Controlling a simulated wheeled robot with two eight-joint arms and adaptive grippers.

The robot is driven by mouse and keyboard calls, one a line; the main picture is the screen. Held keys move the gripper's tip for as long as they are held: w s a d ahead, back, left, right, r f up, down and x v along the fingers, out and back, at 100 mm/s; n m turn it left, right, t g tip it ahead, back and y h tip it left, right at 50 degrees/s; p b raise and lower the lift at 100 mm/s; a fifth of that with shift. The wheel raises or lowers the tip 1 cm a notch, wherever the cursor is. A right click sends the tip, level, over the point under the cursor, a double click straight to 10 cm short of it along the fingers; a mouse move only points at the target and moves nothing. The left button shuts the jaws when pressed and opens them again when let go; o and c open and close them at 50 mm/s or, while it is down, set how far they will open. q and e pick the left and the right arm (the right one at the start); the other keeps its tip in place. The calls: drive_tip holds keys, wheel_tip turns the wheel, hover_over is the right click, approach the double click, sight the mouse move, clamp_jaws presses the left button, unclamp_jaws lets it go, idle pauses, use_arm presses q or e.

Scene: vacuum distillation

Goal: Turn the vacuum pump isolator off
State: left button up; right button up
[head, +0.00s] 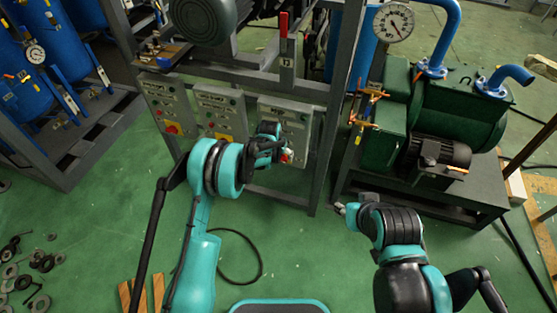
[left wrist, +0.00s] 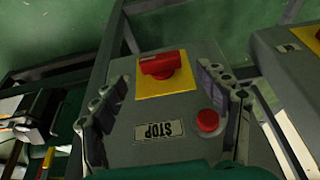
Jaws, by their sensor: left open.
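The red rotary isolator switch (left wrist: 161,64) sits on a yellow plate (left wrist: 166,84) on a grey control box (left wrist: 165,153) in the left wrist view. Its handle lies crosswise in that picture. A STOP label and a red push button (left wrist: 208,121) are on the same box. My left gripper (left wrist: 162,78) is open, with one finger on each side of the switch and space between fingers and handle. In the head view my left gripper (head: 282,150) is at the rightmost control box (head: 270,104) and hides the switch. My right gripper (head: 341,208) hangs low, away from the boxes; its jaws are unclear.
Two similar control boxes (head: 168,103) (head: 219,112) are mounted to the left on the same grey frame (head: 324,145). A green vacuum pump (head: 462,115) with a gauge (head: 393,22) stands at the right. Loose washers lie on the floor at lower left.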

sight(279, 158)
use_arm(q)
drive_tip(key=b+x, duration=0.1)
drive_tip(key=x, duration=0.3)
drive_tip(key=shift+w+f, duration=0.15)
drive_tip(key=c, duration=1.2)
drive_tip(key=shift+o, duration=0.2)
drive_tip(key=shift+a, duration=0.1)
drive_tip(key=h, duration=0.3)
drive_tip(key=shift+w+a+n+g, duration=0.15)
drive_tip(key=shift+a+n+g, duration=0.25)
drive_tip(key=shift+a+f+n+g+h, duration=0.15)
drive_tip(key=shift+g+h, duration=0.1)
drive_tip(key=shift+h, duration=0.55)
drive_tip(key=shift+a+f+n+g+h, duration=0.15)
drive_tip(key=shift+g+h, duration=0.1)
drive_tip(key=shift+h, duration=0.55)
drive_tip(key=shift+d+r, duration=0.1)
